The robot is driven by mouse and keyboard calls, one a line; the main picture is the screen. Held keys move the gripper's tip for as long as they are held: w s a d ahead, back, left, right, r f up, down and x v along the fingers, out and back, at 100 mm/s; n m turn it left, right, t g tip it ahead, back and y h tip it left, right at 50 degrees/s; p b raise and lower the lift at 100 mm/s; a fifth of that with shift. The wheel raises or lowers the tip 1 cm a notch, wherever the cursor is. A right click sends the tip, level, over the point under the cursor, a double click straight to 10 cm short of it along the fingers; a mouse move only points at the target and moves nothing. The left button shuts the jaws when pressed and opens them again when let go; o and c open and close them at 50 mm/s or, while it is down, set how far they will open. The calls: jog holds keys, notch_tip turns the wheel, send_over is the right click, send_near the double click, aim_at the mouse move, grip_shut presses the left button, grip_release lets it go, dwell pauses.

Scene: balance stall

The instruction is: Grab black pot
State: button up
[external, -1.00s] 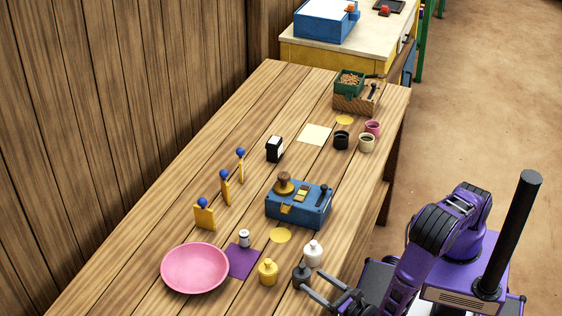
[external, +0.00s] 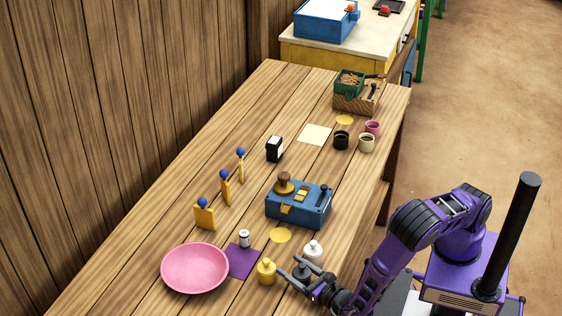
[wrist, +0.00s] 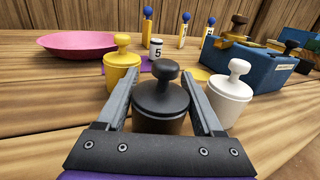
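The black pot (wrist: 161,101) is a small dark pot with a knobbed lid, standing upright on the table. It sits between the two fingers of my gripper (wrist: 160,95) in the wrist view. My gripper is open, one finger on each side of the pot, with a narrow gap showing beside the lid. In the external view my gripper (external: 296,275) reaches in from the right at the table's near edge, and the black pot (external: 302,269) is partly hidden by the fingers.
A yellow pot (wrist: 122,71) stands close to the left finger, and a white pot (wrist: 231,95) close to the right finger. A blue box (external: 299,205) stands behind. A pink bowl (external: 195,268) and a purple mat (external: 243,262) lie to the left.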

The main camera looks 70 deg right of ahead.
grip_shut()
